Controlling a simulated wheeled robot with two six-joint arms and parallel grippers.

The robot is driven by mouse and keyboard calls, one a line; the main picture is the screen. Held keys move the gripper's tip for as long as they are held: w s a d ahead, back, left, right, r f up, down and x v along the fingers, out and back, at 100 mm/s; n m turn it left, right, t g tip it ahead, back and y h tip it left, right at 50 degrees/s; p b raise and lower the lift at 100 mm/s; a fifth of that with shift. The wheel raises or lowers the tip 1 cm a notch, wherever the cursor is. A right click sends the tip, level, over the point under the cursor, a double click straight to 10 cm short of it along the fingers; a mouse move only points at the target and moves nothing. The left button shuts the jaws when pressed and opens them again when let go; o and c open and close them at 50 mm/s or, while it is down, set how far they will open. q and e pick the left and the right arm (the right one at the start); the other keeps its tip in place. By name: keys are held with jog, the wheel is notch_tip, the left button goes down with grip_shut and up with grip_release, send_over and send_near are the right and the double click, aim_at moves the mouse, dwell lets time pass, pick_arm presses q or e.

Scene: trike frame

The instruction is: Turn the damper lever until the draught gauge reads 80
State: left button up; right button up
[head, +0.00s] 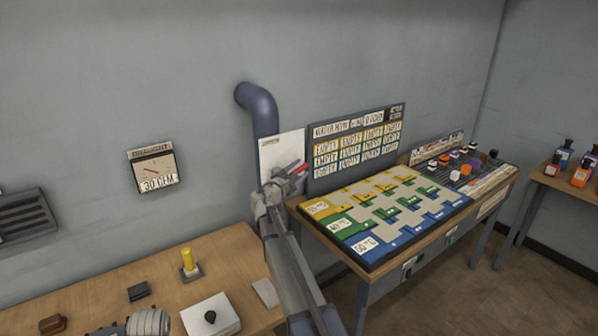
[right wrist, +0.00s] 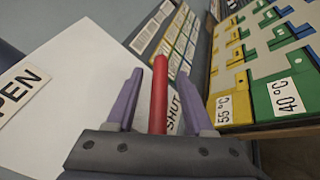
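The draught gauge (head: 153,168) hangs on the wall at the left in the head view. Its plate reads 30 CFM. The red damper lever (right wrist: 158,95) stands in front of a white panel (right wrist: 75,95) marked OPEN at the left and SHUT at the right. The lever leans near the SHUT label (right wrist: 174,112). My right gripper (right wrist: 157,95) is open, with one purple finger on each side of the lever and a visible gap on both sides. In the head view my right gripper (head: 287,180) covers part of the panel and lever. I see no left gripper fingers.
A blue pipe (head: 260,108) rises behind the white panel. A board with yellow, green and blue slots (head: 390,207) lies on the table right of my arm. A wooden bench (head: 225,262) at the lower left holds a yellow-handled piece (head: 187,260) and a white box (head: 210,315).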

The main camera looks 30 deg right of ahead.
grip_shut()
dwell(1.2)
